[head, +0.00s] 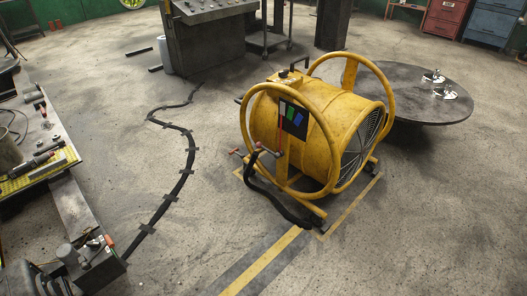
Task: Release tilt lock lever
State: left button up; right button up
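A yellow drum fan (290,125) stands on the floor right of the middle, held between two round yellow tube hoops. Its grille (360,140) faces right. A small lever with reddish ends (267,150) sits at the near hoop's lower left side. Another red tip (234,152) sticks out to its left. I cannot tell for sure which of these is the tilt lock lever, nor whether it is locked. I see neither of my grippers clearly in this view, and nothing visibly touches the fan.
A black hose (270,200) hangs by the fan's near side. A taped-down cable (180,185) crosses the floor. A round dark table (430,105) stands behind right. A workbench with tools (45,165) is at left, a control console (215,40) behind. Floor before the fan is clear.

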aim_at(259, 146)
jog(key=i+l, duration=0.2)
jog(key=l, duration=0.15)
jog(key=i+l, duration=0.15)
jog(key=l, duration=0.2)
jog(key=i+l, duration=0.2)
jog(key=l, duration=0.15)
jog(key=i+l+u, duration=0.1)
jog(key=i+l, duration=0.25)
jog(key=l, duration=0.3)
jog(key=i+l, duration=0.2)
jog(key=l, duration=0.2)
jog(key=i+l, duration=0.15)
jog(key=l, duration=0.2)
jog(key=i+l, duration=0.15)
jog(key=l, duration=0.2)
jog(key=i+u, duration=0.05)
